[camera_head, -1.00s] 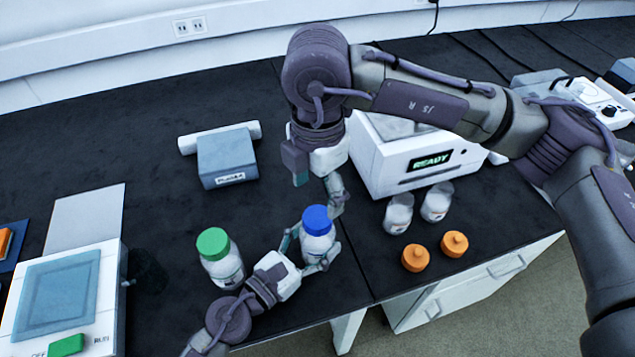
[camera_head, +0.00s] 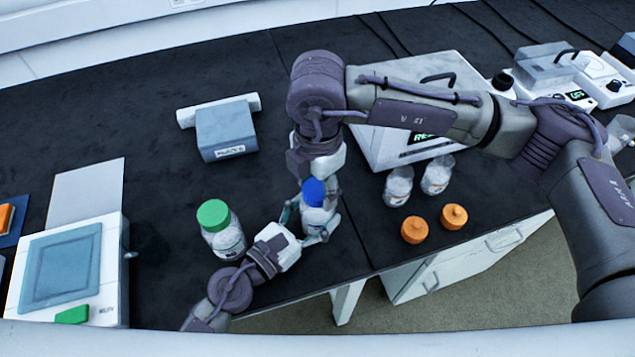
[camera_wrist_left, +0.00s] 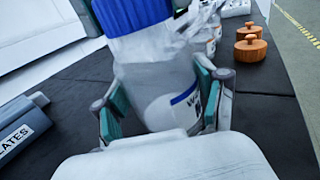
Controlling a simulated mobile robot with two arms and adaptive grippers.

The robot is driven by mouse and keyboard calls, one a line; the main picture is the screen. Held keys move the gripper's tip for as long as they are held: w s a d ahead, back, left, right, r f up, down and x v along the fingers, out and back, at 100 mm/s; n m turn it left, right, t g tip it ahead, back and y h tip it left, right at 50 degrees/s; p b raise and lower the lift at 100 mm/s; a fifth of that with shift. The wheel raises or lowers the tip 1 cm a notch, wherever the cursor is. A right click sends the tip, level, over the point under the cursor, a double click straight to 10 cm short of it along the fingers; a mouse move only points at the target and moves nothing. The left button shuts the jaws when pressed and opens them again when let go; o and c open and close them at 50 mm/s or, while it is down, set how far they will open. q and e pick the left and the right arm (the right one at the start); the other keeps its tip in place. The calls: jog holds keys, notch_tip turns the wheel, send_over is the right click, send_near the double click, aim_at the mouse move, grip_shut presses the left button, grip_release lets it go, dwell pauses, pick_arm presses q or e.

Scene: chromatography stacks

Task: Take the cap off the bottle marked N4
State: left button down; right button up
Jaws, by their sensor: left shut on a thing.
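A white bottle with a blue cap (camera_head: 313,191) stands near the front edge of the bench. My left gripper (camera_head: 317,232) is shut around its body; the left wrist view also shows the bottle (camera_wrist_left: 165,90) between the pads. Its label is only partly visible and I cannot read N4 on it. My right gripper (camera_head: 318,182) comes from above, at the blue cap; in the left wrist view a pale finger part is close beside the cap (camera_wrist_left: 130,14). Whether its fingers close on the cap is hidden. The cap is on the bottle.
A green-capped bottle (camera_head: 221,230) stands just left of the held bottle. Two uncapped jars (camera_head: 398,186) and two orange caps (camera_head: 415,229) are to the right. A grey-blue plate box (camera_head: 225,130) lies behind; a white instrument (camera_head: 400,145) stands behind my right arm.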

jog(key=c, duration=0.7)
jog(key=shift+o, duration=0.2)
jog(key=n, duration=1.3)
jog(key=shift+r+n, duration=0.1)
jog(key=shift+n, duration=0.2)
jog(key=n, duration=0.7)
jog(key=shift+n, duration=0.3)
jog(key=n, duration=0.7)
jog(key=shift+n, duration=0.3)
jog(key=n, duration=1.2)
jog(key=shift+n, duration=0.4)
jog(key=n, duration=0.7)
jog(key=shift+n, duration=0.3)
jog(key=n, duration=0.5)
jog(key=shift+r, duration=0.1)
jog(key=shift+r, duration=0.2)
